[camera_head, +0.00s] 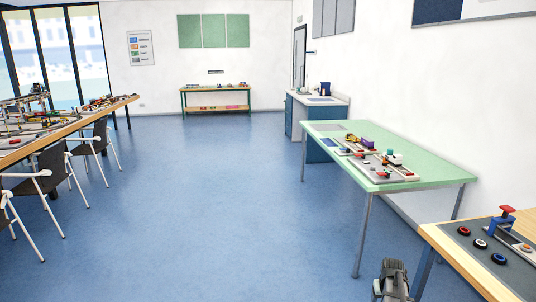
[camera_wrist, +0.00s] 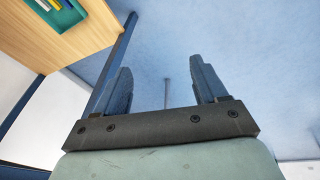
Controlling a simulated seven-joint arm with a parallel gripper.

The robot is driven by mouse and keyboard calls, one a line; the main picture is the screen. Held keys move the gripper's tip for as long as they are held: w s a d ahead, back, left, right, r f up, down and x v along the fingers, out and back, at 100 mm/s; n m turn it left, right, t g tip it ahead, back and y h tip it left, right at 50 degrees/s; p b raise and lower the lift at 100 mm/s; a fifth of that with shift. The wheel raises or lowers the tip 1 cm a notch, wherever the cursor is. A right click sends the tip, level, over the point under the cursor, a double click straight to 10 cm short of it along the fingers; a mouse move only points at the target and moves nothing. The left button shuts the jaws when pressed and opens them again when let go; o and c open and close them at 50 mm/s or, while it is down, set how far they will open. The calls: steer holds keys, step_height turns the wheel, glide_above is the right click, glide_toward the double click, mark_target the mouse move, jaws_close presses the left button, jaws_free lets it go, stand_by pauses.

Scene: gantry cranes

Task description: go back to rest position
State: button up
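My gripper (camera_wrist: 163,75) shows in the wrist view with its two dark fingers spread apart. Nothing is between them, and blue floor shows in the gap. In the head view, a dark grey part of my arm shows low at the bottom right, beside the near wooden table (camera_head: 455,258). Its fingers cannot be made out there. The gripper touches nothing that I can see.
Chairs (camera_head: 48,170) line a long table at left. The middle floor (camera_head: 220,190) is clear. A teal tray (camera_wrist: 58,12) shows in the wrist view.

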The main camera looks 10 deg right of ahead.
steer(key=s+a+f+g+y, duration=0.1)
steer(key=s+a+f, duration=0.45)
steer(key=a, duration=0.25)
steer(key=s+a+f+n+g, duration=0.1)
steer(key=s+a+f+g, duration=0.1)
steer(key=s+a+f, duration=0.35)
steer(key=s+a+f+g+y, duration=0.1)
steer(key=s+a+f, duration=0.3)
steer(key=a+f, duration=0.4)
steer(key=s+a+f+g, duration=0.1)
steer(key=s+a+f, duration=0.1)
steer(key=s+a, duration=0.3)
steer(key=s+a+f+n+g, duration=0.1)
steer(key=s+a, duration=0.4)
steer(key=s, duration=0.7)
steer(key=s+a+f+g, duration=0.3)
steer(key=s+a, duration=0.2)
steer(key=s, duration=0.4)
steer(key=shift+s+a+n, duration=0.15)
steer(key=shift+s+n, duration=0.1)
steer(key=shift+n, duration=0.05)
